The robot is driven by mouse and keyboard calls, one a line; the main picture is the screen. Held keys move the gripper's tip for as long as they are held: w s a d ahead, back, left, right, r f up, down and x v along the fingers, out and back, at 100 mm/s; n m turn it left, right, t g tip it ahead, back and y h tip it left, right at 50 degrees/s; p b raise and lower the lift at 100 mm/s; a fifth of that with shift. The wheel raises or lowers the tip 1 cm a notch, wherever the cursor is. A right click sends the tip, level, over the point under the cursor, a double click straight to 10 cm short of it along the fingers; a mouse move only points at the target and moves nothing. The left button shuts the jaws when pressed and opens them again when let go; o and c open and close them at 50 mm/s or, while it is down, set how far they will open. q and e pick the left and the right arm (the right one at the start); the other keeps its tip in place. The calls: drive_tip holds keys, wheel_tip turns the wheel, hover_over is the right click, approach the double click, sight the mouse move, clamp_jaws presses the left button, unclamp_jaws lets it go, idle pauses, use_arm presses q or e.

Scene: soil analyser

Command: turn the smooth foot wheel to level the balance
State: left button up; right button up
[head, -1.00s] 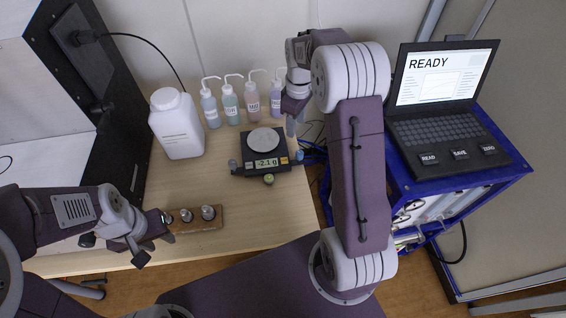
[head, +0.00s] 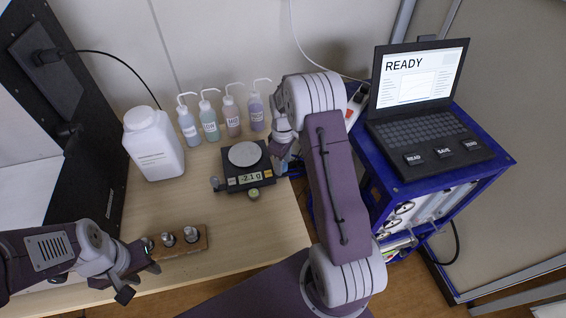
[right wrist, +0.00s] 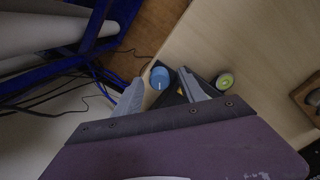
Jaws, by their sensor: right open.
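The black balance (head: 248,168) stands on the wooden table with a round pan and a display reading -2.1 g. A green bubble level (head: 253,194) sits at its front and also shows in the right wrist view (right wrist: 224,81). A grey foot wheel (head: 215,184) is at its left corner. A blue foot wheel (right wrist: 160,77) is at its right corner, largely hidden by my right gripper in the head view. My right gripper (head: 281,160) is open, its fingers on either side of the blue wheel; contact cannot be told. My left gripper (head: 140,281) looks open and empty, near the table's front edge.
A wooden block (head: 181,244) with several metal weights lies beside my left gripper. A blue cart (head: 405,185) carries a laptop (head: 425,90) reading READY. Cables hang between table and cart.

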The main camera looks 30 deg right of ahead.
clamp_jaws()
drive_tip(key=shift+r+m+p, duration=0.1)
drive_tip(key=shift+m+p, duration=0.5)
drive_tip(key=shift+m, duration=0.1)
drive_tip(key=shift+m+p, duration=0.7)
drive_tip(key=shift+m, duration=0.4)
drive_tip(key=m+p, duration=0.2)
drive_tip(key=m, duration=0.2)
drive_tip(key=shift+m, duration=0.4)
drive_tip(key=shift+w+d+m, duration=0.1)
drive_tip(key=shift+m, duration=0.2)
